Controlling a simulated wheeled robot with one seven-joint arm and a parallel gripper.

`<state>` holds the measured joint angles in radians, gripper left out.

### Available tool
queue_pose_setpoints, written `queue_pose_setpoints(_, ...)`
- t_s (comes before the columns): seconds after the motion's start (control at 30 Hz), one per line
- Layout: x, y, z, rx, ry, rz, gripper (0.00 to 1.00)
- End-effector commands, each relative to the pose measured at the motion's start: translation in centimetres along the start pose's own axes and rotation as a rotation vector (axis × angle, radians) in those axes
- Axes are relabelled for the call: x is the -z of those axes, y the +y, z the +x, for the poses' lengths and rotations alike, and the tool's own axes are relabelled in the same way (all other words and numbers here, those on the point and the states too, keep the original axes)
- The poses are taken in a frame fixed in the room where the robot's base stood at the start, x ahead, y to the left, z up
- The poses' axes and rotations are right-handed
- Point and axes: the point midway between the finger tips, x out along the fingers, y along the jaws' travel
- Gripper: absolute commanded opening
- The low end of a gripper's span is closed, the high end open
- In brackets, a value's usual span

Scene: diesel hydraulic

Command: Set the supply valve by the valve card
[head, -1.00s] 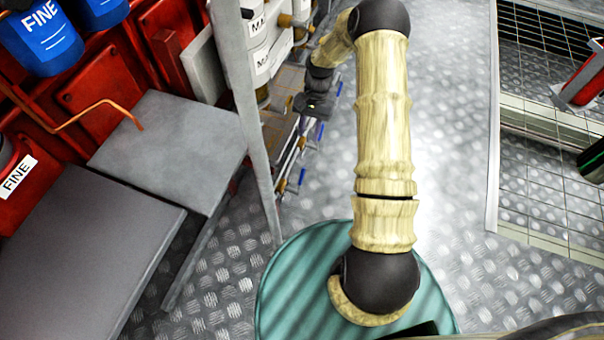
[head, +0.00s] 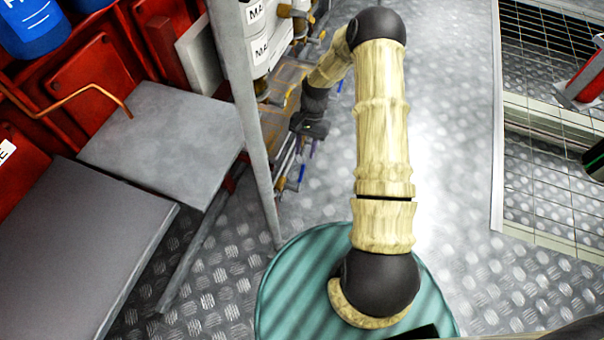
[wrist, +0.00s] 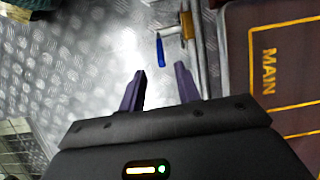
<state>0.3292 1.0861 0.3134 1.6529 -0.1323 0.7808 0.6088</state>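My gripper (wrist: 162,80) is open and empty in the wrist view, its two dark fingers apart. A valve with a blue lever (wrist: 160,50) and a brass body (wrist: 187,26) sits on a pipe just beyond the fingertips, apart from them. A brown panel marked MAIN in yellow (wrist: 269,72) stands right of the pipe. In the head view my gripper (head: 296,148) is small and dark, beside the pipework, and its fingers are hard to make out. A blue lever (head: 301,173) shows below it. I cannot pick out the valve card.
A grey post (head: 245,110) stands between the grey benches (head: 165,135) and the pipework. White labelled canisters (head: 256,45) are above the pipes. Red panels line the left. The tread-plate floor (head: 455,150) is open to the right, up to a wire-mesh frame (head: 550,120).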

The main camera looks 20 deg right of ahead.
Motion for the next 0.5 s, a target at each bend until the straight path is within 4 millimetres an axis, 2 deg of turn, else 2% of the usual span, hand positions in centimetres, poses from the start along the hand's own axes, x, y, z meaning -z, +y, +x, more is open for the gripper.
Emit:
queue_pose_setpoints(0.03,0.1,0.0,1.4,-0.001,-0.003,-0.001,0.33)
queue_pose_setpoints(0.3,0.1,0.0,6.2,-0.001,-0.003,-0.001,0.33)
queue_pose_setpoints(0.5,0.1,0.0,8.7,0.0,-0.001,-0.001,0.33)
